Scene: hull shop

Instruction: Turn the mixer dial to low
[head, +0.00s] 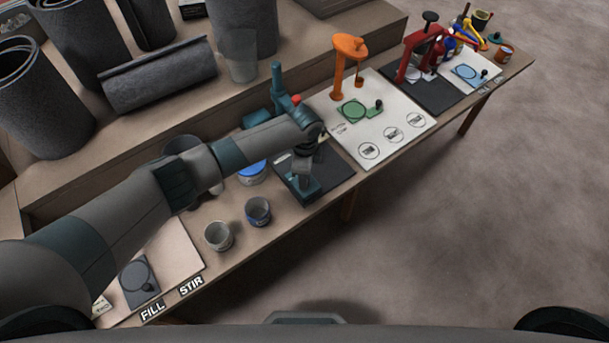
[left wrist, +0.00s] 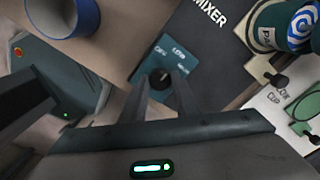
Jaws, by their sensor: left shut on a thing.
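The mixer has a teal body (head: 278,90) with a red knob on top, and a dark mat (head: 332,171) in front of it; the mat also shows in the left wrist view (left wrist: 222,55), lettered MIXER. A teal control block (head: 302,189) stands on the mat's front part. In the left wrist view its face (left wrist: 172,52) carries the word LOW. My left gripper (head: 304,168) reaches down onto this block. In the left wrist view my left gripper (left wrist: 163,88) is shut on the dark dial (left wrist: 160,77). The dial's pointer direction cannot be told. My right gripper is out of view.
Two cups (head: 217,236) (head: 258,211) stand left of the block near the table's front edge. A white board (head: 375,150) with an orange dispenser (head: 340,70) is to the right.

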